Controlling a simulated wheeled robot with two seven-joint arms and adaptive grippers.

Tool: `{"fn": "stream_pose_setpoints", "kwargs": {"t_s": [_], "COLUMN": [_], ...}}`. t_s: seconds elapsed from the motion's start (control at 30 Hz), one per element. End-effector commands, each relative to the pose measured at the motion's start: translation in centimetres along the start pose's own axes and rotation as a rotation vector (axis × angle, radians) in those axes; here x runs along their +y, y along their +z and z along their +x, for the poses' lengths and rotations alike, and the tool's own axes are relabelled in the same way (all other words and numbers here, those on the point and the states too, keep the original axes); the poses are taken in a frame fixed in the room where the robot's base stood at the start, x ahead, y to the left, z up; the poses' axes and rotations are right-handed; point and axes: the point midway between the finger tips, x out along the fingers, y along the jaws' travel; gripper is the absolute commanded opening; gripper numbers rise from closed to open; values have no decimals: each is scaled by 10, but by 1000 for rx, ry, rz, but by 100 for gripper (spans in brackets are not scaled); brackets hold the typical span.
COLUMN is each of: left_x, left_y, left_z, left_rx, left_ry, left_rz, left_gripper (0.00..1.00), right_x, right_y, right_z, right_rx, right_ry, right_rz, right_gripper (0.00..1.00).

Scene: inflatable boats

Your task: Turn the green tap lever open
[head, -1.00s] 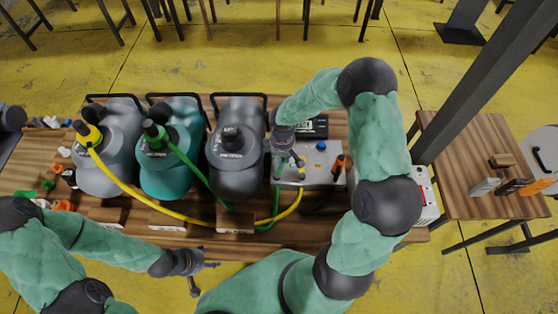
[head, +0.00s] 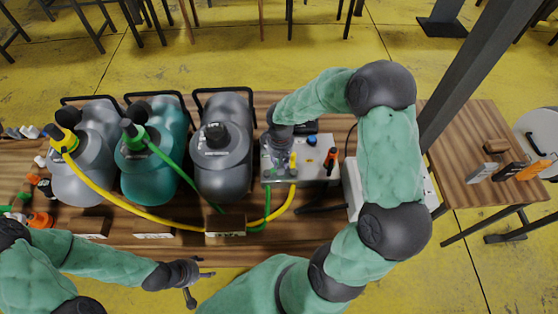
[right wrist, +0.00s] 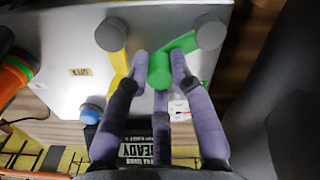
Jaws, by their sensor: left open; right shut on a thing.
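The green tap lever (right wrist: 160,70) sits on a grey metal box (right wrist: 70,40) in the right wrist view, with a green part running diagonally to the upper right. My right gripper (right wrist: 161,62) is shut on the lever, a finger on either side. The yellow tap lever (right wrist: 118,66) stands just left of the near finger. In the head view my right gripper (head: 281,165) is over the left part of the box (head: 310,173) and hides the green lever. The yellow lever (head: 293,160) shows beside it. My left gripper (head: 194,282) is open and empty, off the table's front edge.
Grey and teal canisters (head: 153,160) stand left of the box. A yellow hose (head: 120,198) and a green hose (head: 180,165) run to the box's front. A blue knob (head: 312,140) and an orange-handled part (head: 331,160) are on its right.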

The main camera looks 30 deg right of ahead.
Motion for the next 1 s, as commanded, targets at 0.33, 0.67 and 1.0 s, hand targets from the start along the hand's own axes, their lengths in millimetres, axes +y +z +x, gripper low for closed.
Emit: {"fn": "stream_pose_setpoints", "kwargs": {"t_s": [0.33, 0.67, 1.0], "left_x": [-1, -1, -1], "left_y": [0, 0, 0], "left_z": [2, 2, 2], "left_rx": [0, 0, 0], "left_ry": [0, 0, 0], "left_rz": [0, 0, 0], "left_gripper": [60, 60, 60], "right_x": [0, 0, 0], "right_y": [2, 2, 1], "right_z": [0, 0, -3], "right_rx": [-1, -1, 1], "right_ry": [0, 0, 0], "right_rz": [24, 22, 22], "right_gripper": [0, 47, 47]}}
